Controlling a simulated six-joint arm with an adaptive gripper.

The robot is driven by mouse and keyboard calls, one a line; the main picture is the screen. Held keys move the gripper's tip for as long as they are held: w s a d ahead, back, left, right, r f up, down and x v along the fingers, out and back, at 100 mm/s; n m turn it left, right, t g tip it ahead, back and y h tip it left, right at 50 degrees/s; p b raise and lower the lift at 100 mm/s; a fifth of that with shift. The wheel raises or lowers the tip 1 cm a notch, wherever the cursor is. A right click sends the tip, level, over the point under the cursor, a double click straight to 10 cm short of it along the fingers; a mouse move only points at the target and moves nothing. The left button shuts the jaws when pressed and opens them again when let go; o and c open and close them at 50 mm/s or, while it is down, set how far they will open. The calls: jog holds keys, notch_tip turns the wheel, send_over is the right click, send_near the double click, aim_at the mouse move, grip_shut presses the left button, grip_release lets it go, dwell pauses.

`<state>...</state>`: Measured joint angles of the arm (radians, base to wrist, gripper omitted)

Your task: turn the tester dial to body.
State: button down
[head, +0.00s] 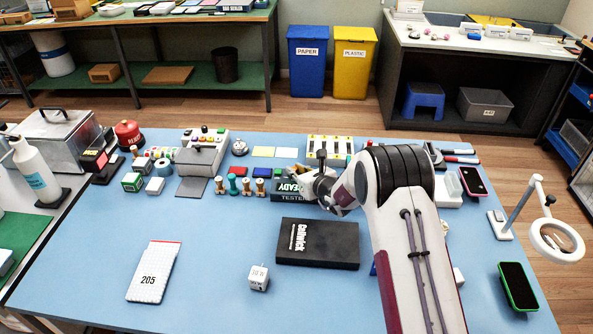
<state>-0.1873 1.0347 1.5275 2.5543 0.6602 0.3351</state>
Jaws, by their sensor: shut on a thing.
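The tester (283,197) is a dark box on the blue table, with READY on its display and TESTER on its front. My gripper (321,186) is at the right part of the tester, shut on what appears to be its dial. The dial itself is hidden behind my gripper and wrist, so its setting and the body mark cannot be read.
A black Callwick box (318,243) lies just in front of the tester. Small stamps (246,187) stand left of it, and a tray with yellow slots (330,147) lies behind. A white padded pouch marked 205 (154,272), a white cube (258,278) and a green-edged phone (517,286) lie nearer.

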jog(key=shift+a+r+m+h, duration=0.1)
jog(key=shift+r+m+h, duration=0.05)
jog(key=shift+m+h, duration=0.15)
jog(key=c, duration=2)
grip_release()
jog(key=shift+o, duration=0.2)
jog(key=shift+s, duration=0.15)
jog(key=v, duration=1.1)
jog(key=shift+s+d, duration=0.25)
jog(key=shift+s, duration=0.05)
